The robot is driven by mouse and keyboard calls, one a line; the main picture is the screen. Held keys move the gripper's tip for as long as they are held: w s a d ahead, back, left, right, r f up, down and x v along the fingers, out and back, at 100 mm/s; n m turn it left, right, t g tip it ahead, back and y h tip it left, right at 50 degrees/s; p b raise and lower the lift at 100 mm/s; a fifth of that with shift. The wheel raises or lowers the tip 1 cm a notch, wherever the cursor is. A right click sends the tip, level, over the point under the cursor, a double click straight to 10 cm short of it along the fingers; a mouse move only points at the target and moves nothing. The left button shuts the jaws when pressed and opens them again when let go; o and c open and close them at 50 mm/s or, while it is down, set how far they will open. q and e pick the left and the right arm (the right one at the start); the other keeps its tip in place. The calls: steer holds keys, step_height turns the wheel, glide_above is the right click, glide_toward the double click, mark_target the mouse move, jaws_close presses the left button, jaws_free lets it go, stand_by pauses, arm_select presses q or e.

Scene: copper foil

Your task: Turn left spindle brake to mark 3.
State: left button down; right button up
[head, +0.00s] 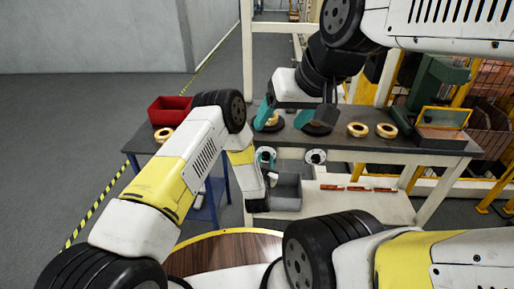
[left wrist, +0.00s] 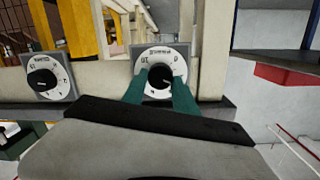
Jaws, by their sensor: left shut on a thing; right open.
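The left spindle brake is a white round dial with a black knob on the bench's front edge. In the left wrist view the dial (left wrist: 148,57) fills the middle, and my left gripper (left wrist: 160,80) has its teal fingers closed on both sides of the knob (left wrist: 161,76). The marks are too small to read surely. In the head view my left gripper (head: 266,158) is at the left dial, mostly covering it. A second dial (head: 315,157) is to its right; it shows at left in the wrist view (left wrist: 47,78). My right gripper (head: 291,120) is open above the bench top.
The bench (head: 345,143) carries brass-coloured rings (head: 357,129), a green machine (head: 437,78) and a clear-lidded box (head: 441,122). A red bin (head: 170,110) stands at left. A grey bin (head: 287,192) and orange-handled tools (head: 358,188) are on the lower shelf.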

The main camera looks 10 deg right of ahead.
arm_select(q)
steer(key=shift+m, duration=0.6)
steer(key=c, duration=1)
jaws_free()
steer(key=shift+o, duration=0.2)
steer(key=shift+s, duration=0.1)
steer(key=f+v, duration=0.1)
steer(key=v, duration=0.6)
steer(key=shift+s+r, duration=0.35)
steer(key=shift+r, duration=0.2)
